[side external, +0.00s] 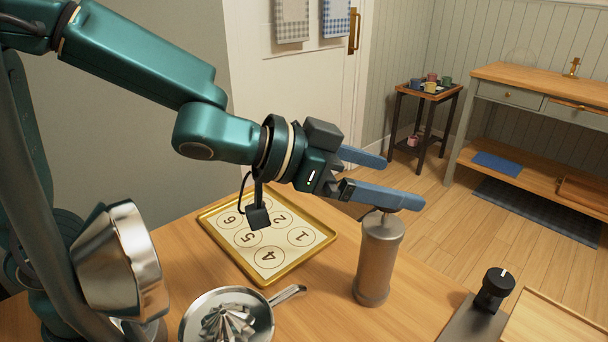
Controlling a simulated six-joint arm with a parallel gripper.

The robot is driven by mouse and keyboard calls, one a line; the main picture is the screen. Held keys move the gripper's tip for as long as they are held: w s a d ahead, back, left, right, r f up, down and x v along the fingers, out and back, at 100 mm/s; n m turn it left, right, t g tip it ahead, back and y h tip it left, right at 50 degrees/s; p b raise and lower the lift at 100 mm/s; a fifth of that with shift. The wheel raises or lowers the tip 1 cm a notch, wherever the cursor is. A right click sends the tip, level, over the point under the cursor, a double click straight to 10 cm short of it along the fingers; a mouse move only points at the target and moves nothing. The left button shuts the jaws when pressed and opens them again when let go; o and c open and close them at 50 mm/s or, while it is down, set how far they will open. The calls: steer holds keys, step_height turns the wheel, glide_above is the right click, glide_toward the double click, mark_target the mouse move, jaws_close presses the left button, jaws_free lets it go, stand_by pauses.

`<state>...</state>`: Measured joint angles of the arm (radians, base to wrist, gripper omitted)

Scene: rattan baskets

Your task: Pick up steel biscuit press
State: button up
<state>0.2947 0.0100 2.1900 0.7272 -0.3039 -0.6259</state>
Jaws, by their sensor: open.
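The steel biscuit press (379,262) is a grey metal cylinder standing upright on the wooden table, near its far right edge. A small dark fitting shows on its top. My gripper (405,182) has two long blue fingers spread apart, with nothing seen between them. It is above the press. The nearer finger passes just over the top of the press and hides part of it. From this view I cannot tell whether that finger touches it.
A gold-rimmed tray (325,241) with numbered circles lies left of the press. A metal dish (188,327) with a fluted piece and a handle is at the front. A black-knobbed device (490,291) stands right. A large metal bowl-like part (115,262) is at left.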

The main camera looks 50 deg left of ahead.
mark_target(370, 226)
steer(key=f, duration=0.8)
steer(key=shift+a, duration=0.2)
steer(key=shift+x, duration=2.65)
steer(key=shift+c, duration=0.3)
jaws_close()
